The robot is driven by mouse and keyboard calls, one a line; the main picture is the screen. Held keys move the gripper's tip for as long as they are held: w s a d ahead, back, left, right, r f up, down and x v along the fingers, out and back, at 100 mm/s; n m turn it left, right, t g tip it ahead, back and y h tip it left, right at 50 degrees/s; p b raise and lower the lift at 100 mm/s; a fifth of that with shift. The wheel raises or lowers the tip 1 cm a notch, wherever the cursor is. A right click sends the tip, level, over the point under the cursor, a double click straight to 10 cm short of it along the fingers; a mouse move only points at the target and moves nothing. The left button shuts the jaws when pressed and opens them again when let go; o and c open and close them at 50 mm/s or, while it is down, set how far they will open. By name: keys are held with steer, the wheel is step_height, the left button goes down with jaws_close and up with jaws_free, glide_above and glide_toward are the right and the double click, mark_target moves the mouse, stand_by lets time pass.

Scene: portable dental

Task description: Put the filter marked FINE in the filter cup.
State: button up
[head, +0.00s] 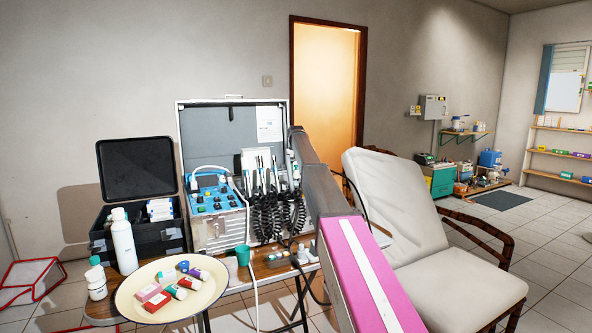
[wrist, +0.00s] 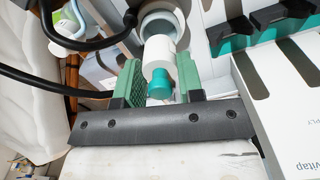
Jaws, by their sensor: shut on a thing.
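My gripper (wrist: 160,76) shows in the wrist view, its two green pads shut on a white cylindrical filter (wrist: 159,54) with a teal end (wrist: 160,86). The teal end faces my palm and the white end points away. No FINE marking is readable on it. A round pale cup-like opening with a grey inside (wrist: 161,23), likely the filter cup, lies straight ahead of the filter. The white end overlaps its near rim in the picture. I cannot tell whether it is inside or only in front. In the head view my arm hides the gripper and filter.
The open dental case (head: 232,150) stands on a folding table, with black coiled hoses (head: 268,215). Dark hoses (wrist: 70,92) run left of my gripper; a white panel (wrist: 285,105) and dark holders (wrist: 272,18) are at right.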

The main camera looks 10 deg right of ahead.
mark_target(296, 176)
steer(key=shift+f, duration=0.25)
stand_by(0.3)
steer(key=shift+f, duration=1.55)
steer(key=shift+f, duration=0.25)
steer(key=shift+f, duration=0.8)
steer(key=shift+s+f, duration=0.4)
steer(key=shift+f, duration=0.2)
steer(key=o, duration=0.8)
steer(key=shift+o, duration=0.9)
steer(key=r, duration=1.2)
steer(key=shift+w+r, duration=0.25)
steer(key=shift+w, duration=0.05)
